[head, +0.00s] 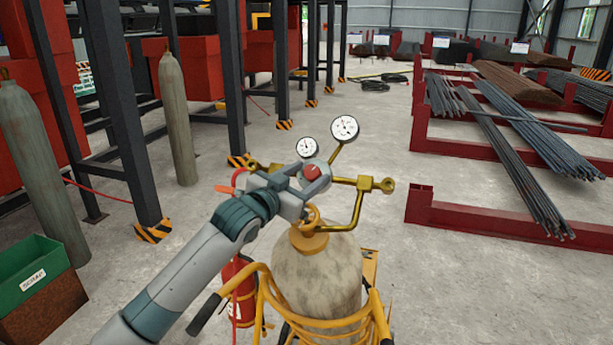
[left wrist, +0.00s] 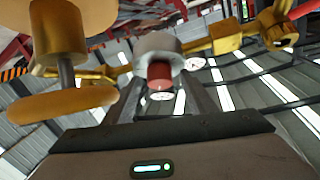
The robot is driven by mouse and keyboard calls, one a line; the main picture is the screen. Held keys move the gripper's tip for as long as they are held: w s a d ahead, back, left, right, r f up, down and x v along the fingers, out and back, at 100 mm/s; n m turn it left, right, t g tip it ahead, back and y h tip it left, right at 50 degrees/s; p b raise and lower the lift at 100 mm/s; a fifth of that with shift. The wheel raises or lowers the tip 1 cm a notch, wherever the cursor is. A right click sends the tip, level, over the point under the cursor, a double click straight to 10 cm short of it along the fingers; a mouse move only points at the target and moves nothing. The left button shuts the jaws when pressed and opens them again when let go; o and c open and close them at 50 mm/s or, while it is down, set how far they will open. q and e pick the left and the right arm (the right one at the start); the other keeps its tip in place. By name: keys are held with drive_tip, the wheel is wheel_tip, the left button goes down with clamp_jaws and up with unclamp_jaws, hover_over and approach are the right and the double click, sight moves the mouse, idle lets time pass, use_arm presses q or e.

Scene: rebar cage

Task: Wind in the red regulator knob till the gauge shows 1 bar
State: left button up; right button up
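The red regulator knob (head: 312,172) sits on the brass regulator above a worn gas cylinder (head: 318,275). It also shows in the left wrist view (left wrist: 160,75), below a grey round housing. My left gripper (head: 307,178) is at the knob, with one finger on each side. In the left wrist view its fingers (left wrist: 163,98) stand apart, with gaps beside the knob, so it looks open. Two round white gauges, a larger one (head: 345,128) and a smaller one (head: 306,147), stand behind the knob. Their readings are too small to tell. My right gripper is out of view.
A yellow trolley (head: 263,300) holds the cylinder, and a red extinguisher (head: 240,285) stands at its left. Brass valve parts (head: 376,185) stick out right of the knob. Steel racks and grey cylinders (head: 176,120) stand left, red bar racks (head: 480,215) right. Floor between is clear.

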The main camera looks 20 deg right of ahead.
use_arm(q)
drive_tip(key=shift+a, duration=0.15)
drive_tip(key=shift+s+a+f+b, duration=0.1)
drive_tip(key=shift+s+a+b, duration=0.25)
drive_tip(key=shift+s+a, duration=0.1)
drive_tip(key=b+v, duration=0.5)
drive_tip(key=v, duration=1.1)
